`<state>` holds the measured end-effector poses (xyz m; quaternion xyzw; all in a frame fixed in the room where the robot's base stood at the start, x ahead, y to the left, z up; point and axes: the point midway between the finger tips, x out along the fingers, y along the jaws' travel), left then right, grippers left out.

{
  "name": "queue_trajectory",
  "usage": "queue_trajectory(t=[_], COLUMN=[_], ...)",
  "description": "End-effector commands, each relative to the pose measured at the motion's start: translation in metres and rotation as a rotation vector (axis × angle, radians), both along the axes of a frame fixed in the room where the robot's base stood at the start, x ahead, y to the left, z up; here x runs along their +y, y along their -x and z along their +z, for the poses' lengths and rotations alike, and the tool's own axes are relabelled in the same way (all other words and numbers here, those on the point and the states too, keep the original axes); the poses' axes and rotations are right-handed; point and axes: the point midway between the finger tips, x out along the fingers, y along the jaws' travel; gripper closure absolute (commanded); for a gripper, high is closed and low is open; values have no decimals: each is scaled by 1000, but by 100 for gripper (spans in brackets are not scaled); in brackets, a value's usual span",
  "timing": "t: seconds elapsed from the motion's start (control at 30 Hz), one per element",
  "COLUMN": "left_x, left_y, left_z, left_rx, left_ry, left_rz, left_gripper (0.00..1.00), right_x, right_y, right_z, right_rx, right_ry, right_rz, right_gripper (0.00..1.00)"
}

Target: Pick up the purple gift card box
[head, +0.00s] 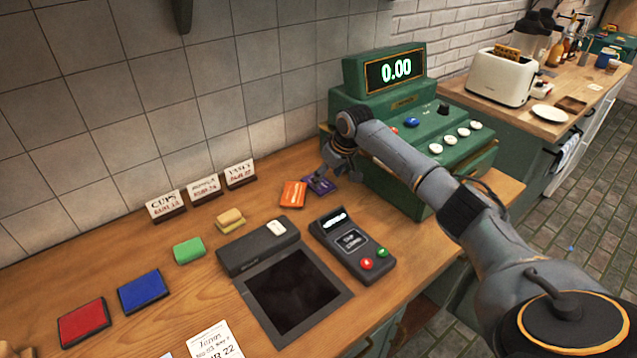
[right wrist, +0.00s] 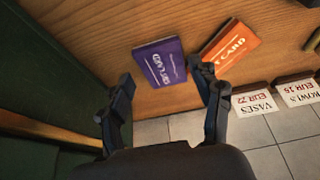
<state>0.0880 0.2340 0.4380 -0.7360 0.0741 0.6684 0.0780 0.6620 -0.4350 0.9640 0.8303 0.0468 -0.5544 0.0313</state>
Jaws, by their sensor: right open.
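The purple gift card box (head: 321,184) lies on the wooden counter, just left of the green cash register, partly covered by my right gripper in the head view. My right gripper (head: 335,172) hovers over it. In the right wrist view the purple box (right wrist: 160,64) lies ahead of and between the two open fingers of the gripper (right wrist: 161,92), nearer the right finger. The fingers do not visibly grip it. An orange gift card box (head: 292,194) lies right beside it; it also shows in the right wrist view (right wrist: 231,46). My left gripper is not in view.
The green cash register (head: 405,150) stands close on the right. A card terminal (head: 352,243) and a dark-screened device (head: 290,287) lie in front. Price signs (head: 204,188) stand along the tiled wall. Red (head: 84,322) and blue (head: 143,291) pads lie at left.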

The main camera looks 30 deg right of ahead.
Motion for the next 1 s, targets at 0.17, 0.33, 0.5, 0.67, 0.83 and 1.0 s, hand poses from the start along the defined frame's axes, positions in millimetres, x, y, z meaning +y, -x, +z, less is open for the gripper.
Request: queue_trajectory(t=[0.17,0.33,0.5,0.67,0.83,1.0], left_x=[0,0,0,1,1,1], left_y=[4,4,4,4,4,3], left_z=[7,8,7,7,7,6], left_rx=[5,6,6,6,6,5], left_ry=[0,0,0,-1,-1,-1], left_rz=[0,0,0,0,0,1], left_gripper=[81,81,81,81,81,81], right_x=[2,3,3,3,3,2], right_y=[-11,-14,-14,-14,-14,-14], right_z=[-22,-30,-30,-30,-30,-29], right_rx=[2,0,-1,0,0,0], right_ry=[-1,0,0,0,0,0], right_rz=[-1,1,1,1,1,1], right_gripper=[36,36,36,66,66,66])
